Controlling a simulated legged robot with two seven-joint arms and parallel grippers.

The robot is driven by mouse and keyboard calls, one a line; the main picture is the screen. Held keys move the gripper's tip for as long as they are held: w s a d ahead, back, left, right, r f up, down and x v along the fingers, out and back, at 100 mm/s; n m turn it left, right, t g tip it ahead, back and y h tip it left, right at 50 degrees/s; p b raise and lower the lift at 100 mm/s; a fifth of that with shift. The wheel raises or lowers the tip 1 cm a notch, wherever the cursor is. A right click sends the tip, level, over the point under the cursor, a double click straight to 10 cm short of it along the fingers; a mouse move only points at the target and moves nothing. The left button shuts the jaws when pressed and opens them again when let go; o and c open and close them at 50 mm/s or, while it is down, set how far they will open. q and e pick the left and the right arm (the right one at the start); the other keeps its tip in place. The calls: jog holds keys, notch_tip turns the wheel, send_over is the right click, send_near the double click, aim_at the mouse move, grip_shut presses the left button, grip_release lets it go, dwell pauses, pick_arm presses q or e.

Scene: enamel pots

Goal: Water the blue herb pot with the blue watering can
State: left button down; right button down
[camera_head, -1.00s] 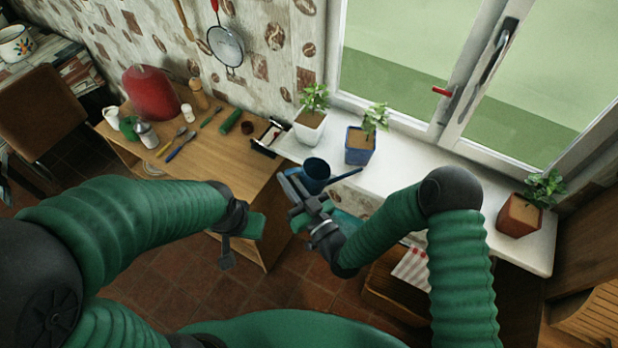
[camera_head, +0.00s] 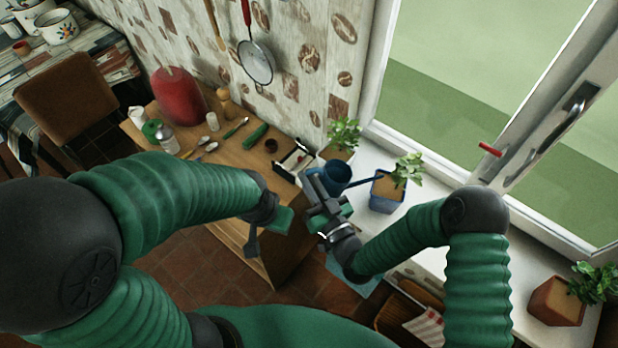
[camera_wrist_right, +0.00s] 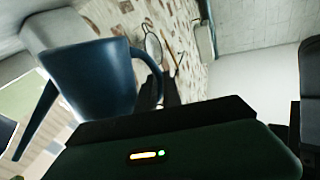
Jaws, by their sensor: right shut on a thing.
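The blue watering can (camera_head: 337,172) is held in my right gripper (camera_head: 318,194), above the left end of the windowsill. In the right wrist view the can (camera_wrist_right: 92,75) looks roughly upright, with its handle on the gripper side and its spout (camera_wrist_right: 35,122) to the left. In the head view the spout points right, towards the blue herb pot (camera_head: 386,193). That pot stands on the sill with a leafy plant (camera_head: 409,168). The spout tip looks close to the pot; I cannot tell the gap. My left gripper (camera_head: 268,222) is over the wooden table's right edge, its jaws unclear.
A white pot with a plant (camera_head: 344,133) stands on the sill behind the can, partly hidden. A terracotta pot (camera_head: 556,302) is at the sill's right end. The wooden table (camera_head: 235,158) holds a red object (camera_head: 178,96), cutlery and a black rack (camera_head: 292,160). The window is open.

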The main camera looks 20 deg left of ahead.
pick_arm(q)
jog(key=shift+s+r, duration=0.3)
jog(key=shift+s, duration=0.2)
pick_arm(e)
jog(key=shift+s+r, duration=0.4)
jog(key=shift+r, duration=0.05)
pick_arm(q)
jog(key=shift+w, duration=0.25)
pick_arm(e)
jog(key=shift+w, duration=0.25)
pick_arm(q)
jog(key=shift+s+r+p, duration=0.1)
jog(key=shift+s+p, duration=0.05)
jog(key=shift+p, duration=0.15)
pick_arm(e)
jog(key=shift+s+r+m+t, duration=0.15)
jog(key=shift+r+m+t, duration=0.1)
jog(key=shift+m+t, duration=0.05)
jog(key=shift+d+r, duration=0.1)
pick_arm(q)
jog(key=shift+r+p, duration=0.55)
pick_arm(e)
jog(key=shift+d+r+m, duration=0.15)
jog(key=shift+r+m, duration=0.55)
jog(key=shift+r, duration=0.3)
jog(key=shift+f, duration=0.1)
